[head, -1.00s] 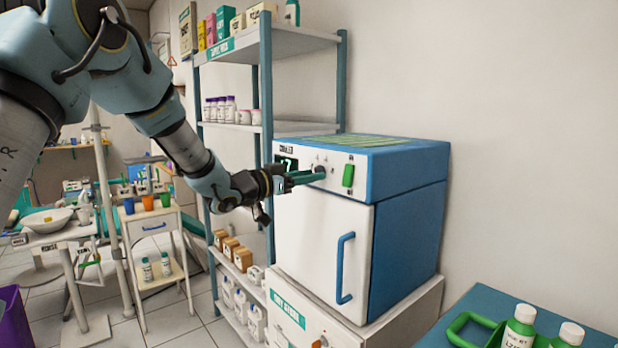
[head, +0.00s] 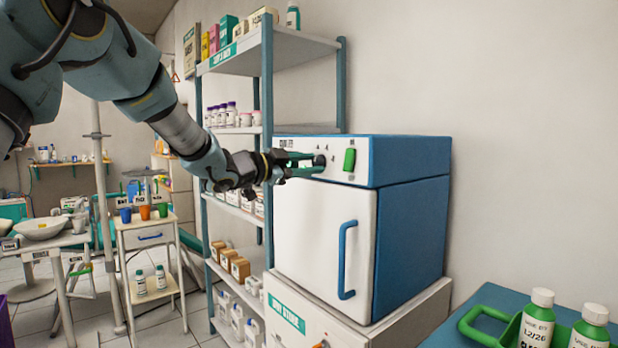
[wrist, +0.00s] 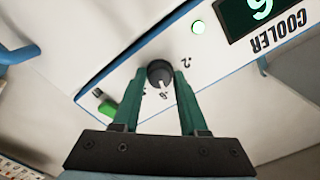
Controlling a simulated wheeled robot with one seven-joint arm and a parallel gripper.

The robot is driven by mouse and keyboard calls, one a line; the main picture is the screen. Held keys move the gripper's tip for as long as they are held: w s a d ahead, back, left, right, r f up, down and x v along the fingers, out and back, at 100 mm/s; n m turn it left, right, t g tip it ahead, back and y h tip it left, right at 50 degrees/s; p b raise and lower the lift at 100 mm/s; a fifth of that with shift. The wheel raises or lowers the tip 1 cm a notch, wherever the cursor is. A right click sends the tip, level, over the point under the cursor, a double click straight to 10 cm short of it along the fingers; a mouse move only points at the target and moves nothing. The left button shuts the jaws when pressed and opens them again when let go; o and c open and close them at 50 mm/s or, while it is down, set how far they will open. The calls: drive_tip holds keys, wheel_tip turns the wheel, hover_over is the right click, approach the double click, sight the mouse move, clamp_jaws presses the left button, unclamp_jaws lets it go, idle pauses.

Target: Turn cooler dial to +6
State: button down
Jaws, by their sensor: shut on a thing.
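The cooler (head: 322,230) is a blue box with a white front, standing on a white cabinet. Its dark round dial (head: 319,161) is on the top panel and shows close up in the wrist view (wrist: 158,73). My gripper (wrist: 159,76) has its green fingers on both sides of the dial, closed on it. In the wrist view the dial's white pointer aims down at a small upside-down mark that looks like +6. The upside-down display (wrist: 262,12) shows a green digit, cut by the frame edge, that reads as 6 turned upright. My gripper (head: 306,163) hides the display in the head view.
A green switch (head: 349,160) sits right of the dial, and a blue handle (head: 346,260) is on the cooler door. A shelf rack (head: 267,90) stands close to the left.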

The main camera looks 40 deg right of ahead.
drive_tip(key=shift+f+m+b, duration=0.1)
drive_tip(key=shift+m+b, duration=0.45)
drive_tip(key=shift+m, duration=0.05)
drive_tip(key=shift+c, duration=2.2)
unclamp_jaws()
drive_tip(key=shift+a, duration=0.1)
drive_tip(key=a+b, duration=0.1)
drive_tip(key=a, duration=0.9)
drive_tip(key=shift+w+a+b, duration=0.3)
drive_tip(key=shift+w+b, duration=0.05)
